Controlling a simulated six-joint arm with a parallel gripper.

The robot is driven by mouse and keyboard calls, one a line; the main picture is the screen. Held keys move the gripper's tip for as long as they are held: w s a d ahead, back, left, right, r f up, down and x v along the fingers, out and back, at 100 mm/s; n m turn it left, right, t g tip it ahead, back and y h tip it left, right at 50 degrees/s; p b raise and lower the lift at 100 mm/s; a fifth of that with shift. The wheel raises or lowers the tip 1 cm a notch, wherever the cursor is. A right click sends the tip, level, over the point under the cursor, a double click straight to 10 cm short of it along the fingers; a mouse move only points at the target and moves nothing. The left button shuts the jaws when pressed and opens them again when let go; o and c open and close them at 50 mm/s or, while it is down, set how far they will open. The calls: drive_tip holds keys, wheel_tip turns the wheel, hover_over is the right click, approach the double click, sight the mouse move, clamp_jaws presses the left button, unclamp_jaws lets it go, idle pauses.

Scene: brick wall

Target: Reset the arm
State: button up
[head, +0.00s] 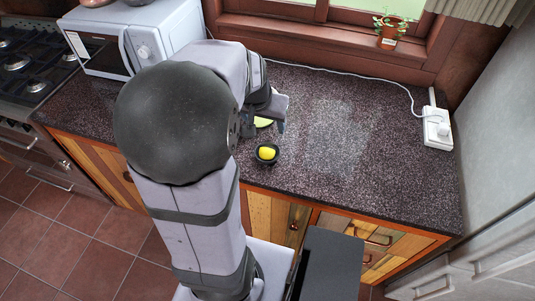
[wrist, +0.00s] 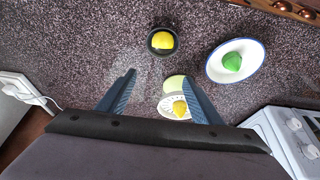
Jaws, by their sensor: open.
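My gripper (wrist: 158,76) is open, its two blue fingers apart with nothing held between them. In the head view my gripper (head: 282,118) is partly hidden behind my arm, above the counter. A small dark bowl (wrist: 151,49) with a yellow fruit (wrist: 163,41) in it stands beyond the fingertips. The same bowl (head: 258,158) and yellow fruit (head: 267,153) show in the head view. A white perforated piece (wrist: 168,105) with a yellow part and a pale green piece (wrist: 174,83) sit below, seen between the fingers.
A white blue-rimmed oval dish (wrist: 215,66) holds a green fruit (wrist: 232,62). A white microwave (head: 150,40) stands at the counter's left, beside the stove (head: 25,65). A power strip (head: 437,130) with a cable lies at the right edge. The counter's right part (head: 370,150) is clear.

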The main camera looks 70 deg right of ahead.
idle(0.3)
drive_tip(key=w+a+f+n+y, duration=0.1)
drive_tip(key=a+f+n+y, duration=0.15)
drive_tip(key=a, duration=0.25)
drive_tip(key=a+f+n+y, duration=0.1)
drive_tip(key=a+f, duration=0.2)
drive_tip(key=a, duration=0.3)
drive_tip(key=w+a+n, duration=0.4)
drive_tip(key=w+a, duration=0.1)
drive_tip(key=a, duration=0.4)
drive_tip(key=w+a+f+n, duration=0.1)
drive_tip(key=w+a+n, duration=0.4)
drive_tip(key=a, duration=0.5)
drive_tip(key=w+a+n, duration=0.5)
drive_tip(key=a, duration=0.4)
drive_tip(key=shift+w+a+f+y, duration=0.15)
drive_tip(key=shift+w+f+y, duration=0.2)
drive_tip(key=shift+y, duration=0.1)
drive_tip(key=shift+n, duration=0.25)
